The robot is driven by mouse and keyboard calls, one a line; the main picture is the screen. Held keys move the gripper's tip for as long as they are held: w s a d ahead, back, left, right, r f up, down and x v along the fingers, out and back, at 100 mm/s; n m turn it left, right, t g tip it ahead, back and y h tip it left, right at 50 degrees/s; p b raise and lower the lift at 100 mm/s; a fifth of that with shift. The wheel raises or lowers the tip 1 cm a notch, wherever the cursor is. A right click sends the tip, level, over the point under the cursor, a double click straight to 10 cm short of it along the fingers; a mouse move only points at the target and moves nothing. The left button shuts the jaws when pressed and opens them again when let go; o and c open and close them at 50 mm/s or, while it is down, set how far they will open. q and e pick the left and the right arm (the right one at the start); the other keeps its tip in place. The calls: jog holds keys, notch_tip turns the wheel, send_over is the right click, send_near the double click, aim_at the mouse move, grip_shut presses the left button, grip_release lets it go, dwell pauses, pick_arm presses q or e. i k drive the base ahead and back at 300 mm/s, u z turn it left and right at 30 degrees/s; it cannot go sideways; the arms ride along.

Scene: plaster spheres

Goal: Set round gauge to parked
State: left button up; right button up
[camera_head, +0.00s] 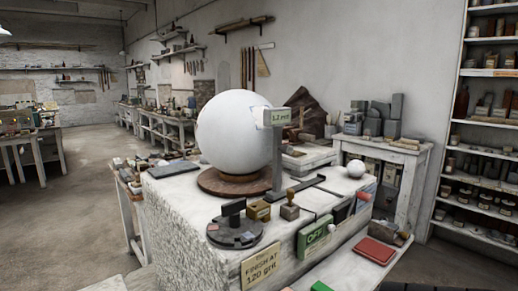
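A gauge on an upright post has a small display (278,117) that seems to read "1.2 mm", though the text is small. Its grey post (277,165) stands on a dark base on the stone block, just right of a large white plaster sphere (230,125). A light-coloured head reaches left from the post to the sphere's right side; I cannot tell whether it touches. The sphere sits on a round brown turntable (208,184). Neither of my grippers shows in the head view.
The block (175,215) also bears a dark round holder (234,236), wooden stamps (290,206) and a small white ball (356,168). Its front has a green "OFF" sign (316,238) and a red-handled lever (362,203). A red pad (375,251) lies lower right. Floor at left is clear.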

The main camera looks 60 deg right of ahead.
aim_at(276, 118)
jog(key=k, duration=0.85)
jog(key=z, duration=1.25)
jog(key=i, duration=0.3)
